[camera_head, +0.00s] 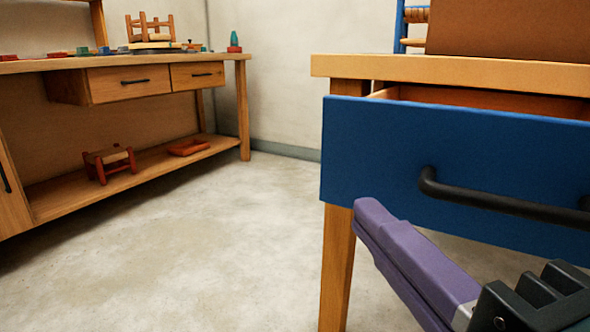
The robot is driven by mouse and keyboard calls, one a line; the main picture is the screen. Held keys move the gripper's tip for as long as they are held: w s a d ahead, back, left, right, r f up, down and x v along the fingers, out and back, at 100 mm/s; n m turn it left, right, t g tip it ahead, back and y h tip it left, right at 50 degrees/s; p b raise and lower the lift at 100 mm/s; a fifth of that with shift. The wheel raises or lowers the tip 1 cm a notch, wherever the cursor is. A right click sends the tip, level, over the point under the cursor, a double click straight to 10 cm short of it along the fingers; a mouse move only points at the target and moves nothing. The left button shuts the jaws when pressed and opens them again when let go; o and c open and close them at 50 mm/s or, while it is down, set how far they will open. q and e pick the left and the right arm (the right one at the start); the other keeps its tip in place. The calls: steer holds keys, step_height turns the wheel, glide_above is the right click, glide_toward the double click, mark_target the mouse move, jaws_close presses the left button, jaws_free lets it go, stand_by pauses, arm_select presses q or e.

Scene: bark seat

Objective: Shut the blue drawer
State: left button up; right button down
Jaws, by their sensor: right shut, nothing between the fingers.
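The blue drawer (375,152) is in the wooden table at the right and stands open, with its wooden inside showing behind the front. A black bar handle (500,200) runs across its front and is cut off by the right edge. My right gripper (368,218) comes in from the lower right, with purple fingers shut and empty. Its tips show in front of the lower left part of the drawer front, left of and below the handle. I cannot tell whether they touch it. My left gripper is not in view.
The wooden table (430,68) carries a brown board (510,28) and a blue-framed item. A wooden workbench (75,65) stands along the left wall, with one drawer (130,83) pulled out, small stools and a red tray (189,147). The concrete floor between is clear.

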steer(key=x, duration=0.3)
steer(key=d+b+x, duration=0.1)
steer(key=x, duration=0.2)
steer(key=d+x, duration=0.1)
steer(key=x, duration=0.2)
steer(key=shift+w+b, duration=0.3)
steer(key=shift+w, duration=0.35)
steer(key=shift+w+d, duration=0.3)
steer(key=shift+w, duration=0.1)
